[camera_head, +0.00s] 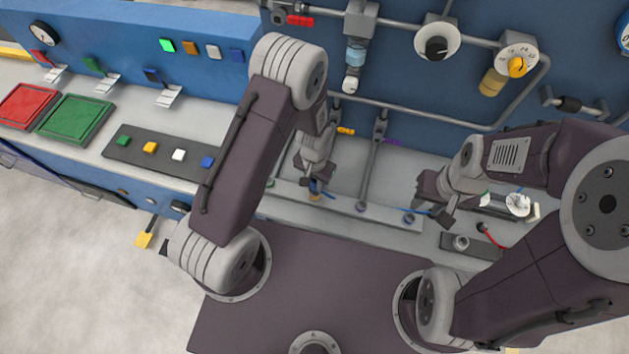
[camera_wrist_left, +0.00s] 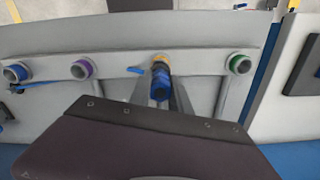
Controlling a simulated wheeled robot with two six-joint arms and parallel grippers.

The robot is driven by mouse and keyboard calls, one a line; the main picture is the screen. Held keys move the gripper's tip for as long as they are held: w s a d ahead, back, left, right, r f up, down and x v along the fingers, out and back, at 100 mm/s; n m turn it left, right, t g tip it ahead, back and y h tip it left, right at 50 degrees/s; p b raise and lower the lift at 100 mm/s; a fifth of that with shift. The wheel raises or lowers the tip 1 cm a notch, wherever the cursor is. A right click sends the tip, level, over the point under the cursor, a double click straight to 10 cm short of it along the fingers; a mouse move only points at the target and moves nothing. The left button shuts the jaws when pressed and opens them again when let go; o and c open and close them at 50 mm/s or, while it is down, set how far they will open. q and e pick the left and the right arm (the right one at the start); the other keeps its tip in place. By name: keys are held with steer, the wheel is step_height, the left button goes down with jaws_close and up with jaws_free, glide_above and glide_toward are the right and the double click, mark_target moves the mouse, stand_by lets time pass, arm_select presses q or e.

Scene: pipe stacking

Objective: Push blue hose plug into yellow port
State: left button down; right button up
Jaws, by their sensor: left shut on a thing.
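My left gripper (camera_head: 318,187) is shut on the blue hose plug (camera_wrist_left: 161,84) at the front rail. The plug's end lines up with the yellow port (camera_wrist_left: 160,60) in the left wrist view and overlaps it. I cannot tell how deep it sits or whether it touches. In the head view the yellow port (camera_head: 315,197) shows just below the gripper, with a bit of blue beside it. My right gripper (camera_head: 437,212) is by the rail's right end, near a thin blue piece (camera_head: 420,212). Its fingers are too small to tell open from shut.
The rail also bears a green port (camera_wrist_left: 240,62), a purple port (camera_wrist_left: 82,68) and a blue port (camera_wrist_left: 16,72). Upright grey pipes (camera_head: 368,165) stand behind the rail. A panel with small coloured buttons (camera_head: 150,147) is at the left. A red hose (camera_head: 490,236) lies at the right.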

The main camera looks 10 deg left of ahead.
arm_select(q)
steer(key=shift+f+b, duration=0.75)
steer(key=shift+f, duration=0.2)
stand_by(0.3)
steer(key=c, duration=1.1)
jaws_free()
step_height(320, 180, up, 9)
steer(key=shift+r+b, duration=0.1)
steer(key=shift+b, duration=0.45)
